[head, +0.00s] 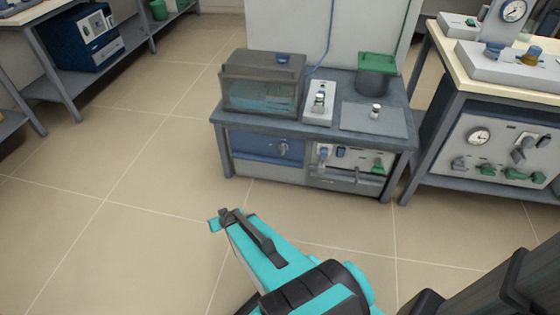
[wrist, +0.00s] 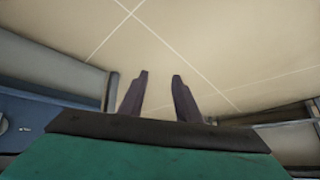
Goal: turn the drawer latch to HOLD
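In the head view, a blue drawer front (head: 255,148) sits under the grey bench, with a small metal latch or knob (head: 284,148) on its right part. The latch is too small for its setting or any HOLD mark to be read. My gripper (head: 225,218) is in front of the bench, low in the picture and apart from the drawer. In the wrist view, my gripper (wrist: 160,74) has its two dark fingers spread, with only floor between them. A blue panel (wrist: 50,108) shows at the left edge there, with part of a round metal piece (wrist: 3,123).
The grey bench (head: 225,118) carries a glass-sided box (head: 262,85), a small switch unit (head: 319,103) and a green-lidded bin (head: 377,75). A control panel (head: 350,160) is right of the drawer. Another bench (head: 437,95) stands at right. The tiled floor (head: 130,200) at left is clear.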

